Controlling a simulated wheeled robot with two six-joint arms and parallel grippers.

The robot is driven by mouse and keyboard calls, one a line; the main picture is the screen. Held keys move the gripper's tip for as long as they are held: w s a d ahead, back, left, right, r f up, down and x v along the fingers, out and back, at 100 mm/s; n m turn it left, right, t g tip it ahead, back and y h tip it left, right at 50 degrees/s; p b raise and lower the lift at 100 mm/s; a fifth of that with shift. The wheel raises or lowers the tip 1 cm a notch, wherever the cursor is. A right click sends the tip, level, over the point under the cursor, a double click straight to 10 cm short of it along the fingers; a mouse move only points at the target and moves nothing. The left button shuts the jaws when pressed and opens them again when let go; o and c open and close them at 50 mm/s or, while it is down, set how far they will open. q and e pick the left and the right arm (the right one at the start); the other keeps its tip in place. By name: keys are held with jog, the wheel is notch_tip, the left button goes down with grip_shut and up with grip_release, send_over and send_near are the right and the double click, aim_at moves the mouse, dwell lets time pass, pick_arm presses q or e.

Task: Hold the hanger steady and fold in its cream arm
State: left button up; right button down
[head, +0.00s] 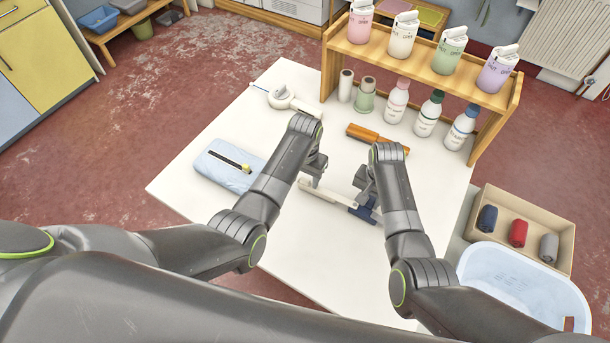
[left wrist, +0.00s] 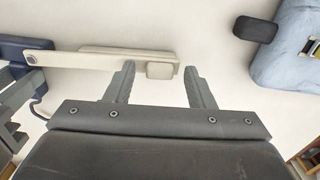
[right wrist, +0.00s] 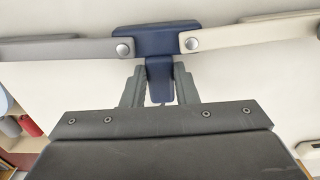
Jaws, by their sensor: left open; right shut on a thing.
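The hanger lies over the white table with a navy hub (head: 362,212), which also shows in the right wrist view (right wrist: 150,42). Its cream arm (head: 328,194) reaches out to the left in the head view and shows in the left wrist view (left wrist: 115,62). Its grey arm (right wrist: 60,49) extends the opposite way, mostly hidden by my right arm in the head view. My right gripper (right wrist: 158,75) is shut on the hub's navy stem. My left gripper (left wrist: 160,72) is open, its fingertips on either side of the block at the cream arm's end; contact is unclear.
A folded blue cloth (head: 228,168) lies left of my left arm. An orange-handled tool (head: 375,136) and several bottles (head: 396,101) are behind, by a wooden shelf (head: 430,66). A cardboard box (head: 480,205) and pale blue tub (head: 525,282) stand at right.

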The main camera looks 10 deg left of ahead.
pick_arm(q)
grip_shut()
jog(key=shift+s+a+n, duration=0.1)
jog(key=shift+s+n, duration=2.3)
jog(key=shift+s, duration=0.75)
grip_release()
notch_tip(320, 180, up, 8)
jog(key=shift+f, duration=0.25)
jog(key=shift+c, duration=0.3)
